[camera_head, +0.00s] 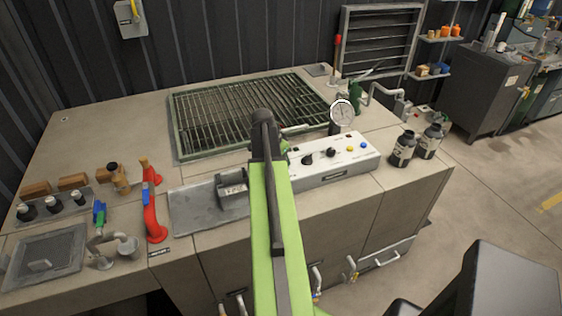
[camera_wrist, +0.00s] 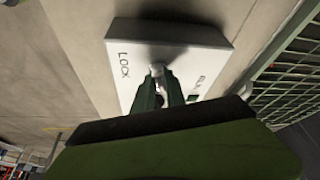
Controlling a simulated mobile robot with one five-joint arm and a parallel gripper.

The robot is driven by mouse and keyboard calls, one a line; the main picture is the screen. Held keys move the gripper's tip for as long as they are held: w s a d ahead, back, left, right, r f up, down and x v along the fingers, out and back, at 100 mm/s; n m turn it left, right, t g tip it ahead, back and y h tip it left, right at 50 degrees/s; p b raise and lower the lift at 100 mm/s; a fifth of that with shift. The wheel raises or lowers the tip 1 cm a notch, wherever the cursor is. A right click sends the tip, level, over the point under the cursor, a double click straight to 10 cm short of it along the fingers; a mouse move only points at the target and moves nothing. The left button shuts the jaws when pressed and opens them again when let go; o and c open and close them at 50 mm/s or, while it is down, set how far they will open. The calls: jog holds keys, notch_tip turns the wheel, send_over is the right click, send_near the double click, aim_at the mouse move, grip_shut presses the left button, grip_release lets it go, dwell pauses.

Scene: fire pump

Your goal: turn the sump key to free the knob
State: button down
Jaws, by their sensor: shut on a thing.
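In the wrist view, my gripper (camera_wrist: 161,92) has its two green fingers closed on the small pale sump key (camera_wrist: 157,70). The key stands on a white panel face (camera_wrist: 135,85) marked LOCK on the left and RUN on the right. The key's exact angle is hard to tell behind the fingers. In the head view, the white control panel (camera_head: 345,167) sits at the bench's front edge. My arm covers its left end, hiding the key and most of my gripper. Black knobs show on the panel, one at the left (camera_head: 308,159) and one further right (camera_head: 331,152).
A green-framed grate (camera_head: 240,112) lies behind the panel. A round gauge (camera_head: 342,112) rises at its right. Two dark bottles (camera_head: 403,150) stand right of the panel. A red curved handle (camera_head: 154,212) and a grey plate (camera_head: 190,208) are to the left.

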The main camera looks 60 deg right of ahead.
jog(key=n+t, duration=0.1)
jog(key=n, duration=0.1)
jog(key=n+t, duration=0.1)
jog(key=n, duration=0.4)
jog(key=shift+s+d+t, duration=0.15)
jog(key=shift+s+t, duration=0.1)
jog(key=shift+t, duration=0.15)
jog(key=n, duration=0.2)
jog(key=n+t, duration=0.1)
jog(key=n, duration=0.1)
jog(key=shift+d+n+t+y, duration=0.1)
jog(key=shift+n+t+y, duration=0.5)
jog(key=shift+n+y, duration=0.1)
jog(key=shift+n, duration=0.8)
jog(key=c, duration=1.4)
grip_release()
jog(key=shift+o, duration=0.2)
